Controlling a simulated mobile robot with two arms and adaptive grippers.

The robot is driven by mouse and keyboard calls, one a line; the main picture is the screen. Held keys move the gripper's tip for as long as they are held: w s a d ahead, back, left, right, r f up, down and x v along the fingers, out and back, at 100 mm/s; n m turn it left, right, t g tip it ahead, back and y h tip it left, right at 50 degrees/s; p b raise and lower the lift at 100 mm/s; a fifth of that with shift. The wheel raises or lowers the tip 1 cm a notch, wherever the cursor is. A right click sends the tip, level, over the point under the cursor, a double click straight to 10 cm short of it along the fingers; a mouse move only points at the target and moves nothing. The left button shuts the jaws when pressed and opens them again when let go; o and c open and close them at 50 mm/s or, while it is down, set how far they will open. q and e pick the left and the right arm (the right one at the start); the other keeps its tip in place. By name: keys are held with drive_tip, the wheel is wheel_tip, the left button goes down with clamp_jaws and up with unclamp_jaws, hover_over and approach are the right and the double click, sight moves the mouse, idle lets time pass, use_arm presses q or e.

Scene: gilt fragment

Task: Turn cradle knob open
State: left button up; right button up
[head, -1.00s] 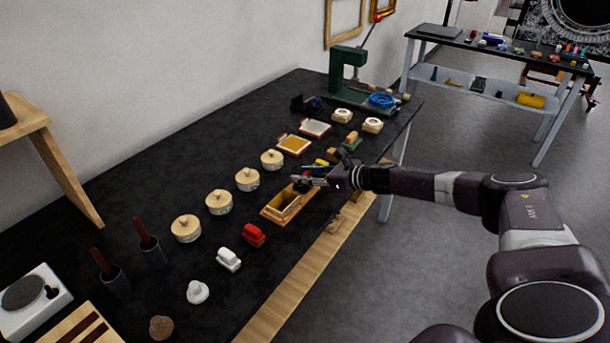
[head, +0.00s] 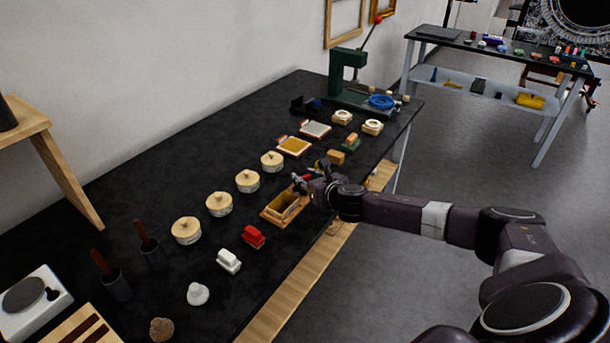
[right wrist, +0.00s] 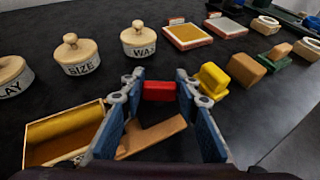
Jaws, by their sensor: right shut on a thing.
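The cradle (head: 272,214) is an open wooden box with a golden inside, near the table's front edge. It also shows at the lower left of the right wrist view (right wrist: 62,122). A wooden T-shaped piece (right wrist: 152,138) lies beside it, partly behind my fingers. A small red block, seemingly the knob (right wrist: 159,91), sits between the fingertips of my right gripper (head: 301,181). The gripper is shut on it, with the blue-padded fingers (right wrist: 160,94) on either side. Whether the red block joins the cradle is hidden. My left gripper is out of view.
Several lidded round pots (head: 247,181) stand behind the cradle. A red brush-like block (head: 253,237) and a white one (head: 229,261) lie to its left. A yellow block (right wrist: 213,78) and a tan block (right wrist: 246,69) are close on the right.

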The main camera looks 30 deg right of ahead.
drive_tip(key=m+h+p, duration=0.1)
drive_tip(key=m+h, duration=0.1)
drive_tip(key=m+g+h+p, duration=0.1)
drive_tip(key=m+h+p, duration=0.1)
drive_tip(key=shift+a+r, duration=0.15)
drive_tip(key=m+g+h, duration=0.2)
drive_tip(key=h, duration=0.1)
drive_tip(key=shift+m+p, duration=0.3)
drive_tip(key=shift+p, duration=0.1)
drive_tip(key=m+g+h, duration=0.2)
drive_tip(key=shift+f+m+b, duration=0.25)
drive_tip(key=shift+m+b, duration=0.05)
drive_tip(key=shift+b, duration=0.05)
drive_tip(key=shift+m+g+h+b, duration=0.7)
drive_tip(key=shift+m+g, duration=0.2)
drive_tip(key=shift+g, duration=0.2)
drive_tip(key=shift+m+g+h+b, duration=0.4)
drive_tip(key=shift+m+g+b, duration=0.1)
drive_tip(key=shift+m+g, duration=0.2)
drive_tip(key=shift+r, duration=0.1)
drive_tip(key=o, duration=1.2)
drive_tip(key=shift+d, duration=0.2)
